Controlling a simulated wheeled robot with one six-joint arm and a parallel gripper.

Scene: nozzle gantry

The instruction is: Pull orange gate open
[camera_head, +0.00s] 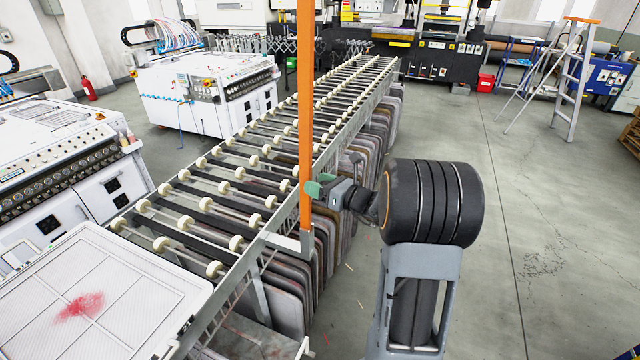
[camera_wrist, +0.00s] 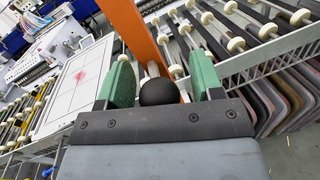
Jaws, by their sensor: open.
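The orange gate shows as a tall upright orange post (camera_head: 305,110) in the head view, standing at the near side of the roller rack. In the wrist view the orange post (camera_wrist: 135,30) runs at a slant just beyond the fingers. A black round knob (camera_wrist: 159,93) on a short light stem sits between the green fingers, in front of the post. My gripper (camera_head: 315,187) is at the post's lower part, from the right. In the wrist view my gripper (camera_wrist: 160,66) is open, one finger each side of the knob. The knob is hidden in the head view.
The roller rack (camera_head: 190,205) runs back from the front left, with several grey panels (camera_head: 290,290) hanging beneath its right side. A white screen frame (camera_head: 120,290) with a red stain lies front left. The floor (camera_head: 540,200) at right is clear up to the stepladder (camera_head: 570,80).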

